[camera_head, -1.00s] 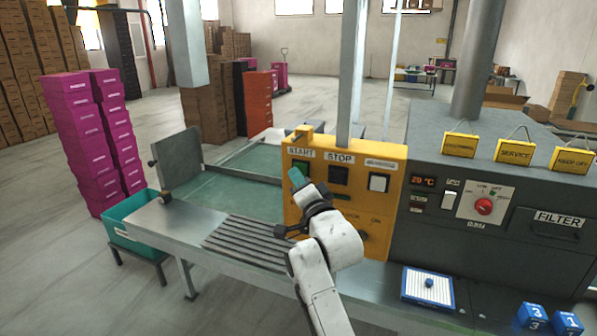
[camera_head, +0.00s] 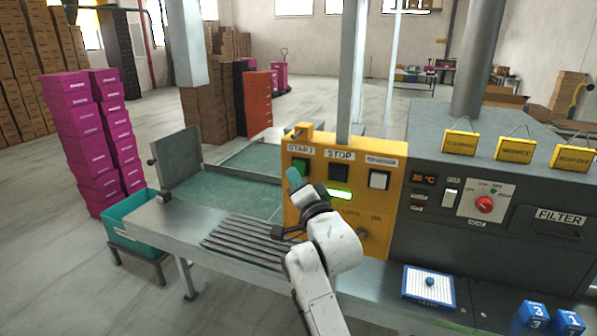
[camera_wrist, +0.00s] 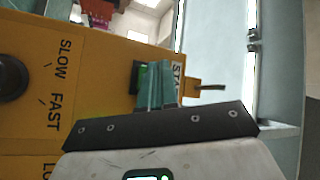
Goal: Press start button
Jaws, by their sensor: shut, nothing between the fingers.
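The yellow control panel (camera_head: 370,205) stands at the front of the machine. The START button (camera_head: 301,166), green in a dark frame, sits under its START label at the panel's upper left. My gripper (camera_head: 294,178) is shut and empty, its teal fingertips just below and in front of this button. In the wrist view the teal fingers (camera_wrist: 157,82) overlap part of the green START button (camera_wrist: 141,78); I cannot tell whether they touch it. The black STOP button (camera_head: 339,173) is to the right. A green lamp (camera_head: 340,194) glows below it.
A white button (camera_head: 379,180) and lower knobs share the panel. A ribbed metal rack (camera_head: 245,241) lies left of my arm on the steel table. A blue-edged tray (camera_head: 429,287) and blue numbered blocks (camera_head: 533,315) are at right.

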